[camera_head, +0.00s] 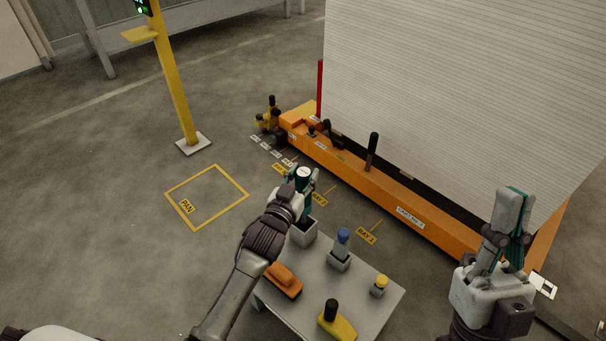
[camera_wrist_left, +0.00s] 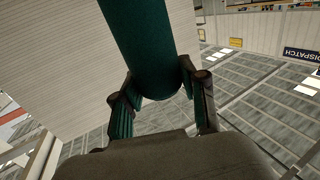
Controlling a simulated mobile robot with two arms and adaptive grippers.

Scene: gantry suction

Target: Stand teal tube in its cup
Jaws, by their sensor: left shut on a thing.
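The teal tube (camera_head: 307,187) has a pale, dark-rimmed top end in the head view. My left gripper (camera_head: 299,190) is shut on it, with a finger on each side. In the left wrist view the teal tube (camera_wrist_left: 150,48) stands large between the two fingertips (camera_wrist_left: 160,98). A grey square cup (camera_head: 303,234) on the small table is directly below the gripper in the head view. I cannot tell whether the tube's lower end is inside the cup or above it. My right gripper (camera_head: 508,228) is raised at the right, away from the table; its finger gap is unclear.
The grey table (camera_head: 376,312) also holds a blue-topped tube (camera_head: 342,240) in a cup, a small yellow-topped piece (camera_head: 380,284), an orange block (camera_head: 283,281) and a yellow tool with a black knob (camera_head: 337,322). An orange gantry base (camera_head: 400,205) lies behind.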

